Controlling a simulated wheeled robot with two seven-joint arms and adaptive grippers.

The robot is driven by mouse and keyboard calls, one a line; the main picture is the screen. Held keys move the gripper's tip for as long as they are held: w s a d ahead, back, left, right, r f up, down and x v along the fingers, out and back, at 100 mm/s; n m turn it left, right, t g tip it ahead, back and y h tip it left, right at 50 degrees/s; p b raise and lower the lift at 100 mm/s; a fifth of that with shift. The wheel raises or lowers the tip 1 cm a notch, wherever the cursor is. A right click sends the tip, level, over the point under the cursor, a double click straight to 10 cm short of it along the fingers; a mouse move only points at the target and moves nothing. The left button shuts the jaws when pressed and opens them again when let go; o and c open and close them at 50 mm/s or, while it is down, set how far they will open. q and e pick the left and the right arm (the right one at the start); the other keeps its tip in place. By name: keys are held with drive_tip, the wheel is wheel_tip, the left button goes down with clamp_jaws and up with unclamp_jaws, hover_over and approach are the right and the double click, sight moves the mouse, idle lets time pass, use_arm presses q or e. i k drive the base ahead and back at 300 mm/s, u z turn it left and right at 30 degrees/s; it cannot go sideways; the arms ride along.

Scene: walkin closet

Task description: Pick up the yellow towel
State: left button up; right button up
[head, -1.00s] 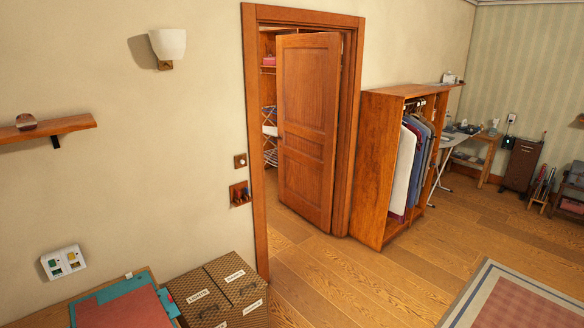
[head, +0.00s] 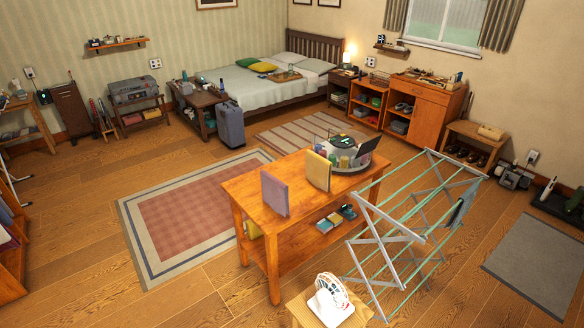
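A flat yellow piece (head: 318,171), which looks like a folded towel, stands upright on the wooden table (head: 240,187) in the middle of the room. A similar purple piece (head: 275,193) stands to its left, nearer the table's front left edge. I cannot tell for certain that the yellow piece is cloth. Another small yellow item (head: 252,228) shows partly at the table's left side, below the top. Neither of my grippers is in view.
A round tray with items (head: 345,153) stands behind the yellow piece. A drying rack (head: 400,235) stands close on the table's right, with a stool and small fan (head: 330,298) in front. Floor left of the table, with a red rug (head: 195,205), is open.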

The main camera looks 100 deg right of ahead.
sight(319, 170)
drive_tip(key=z, duration=2.25)
drive_tip(key=i, duration=1.8)
drive_tip(key=z, duration=1.2)
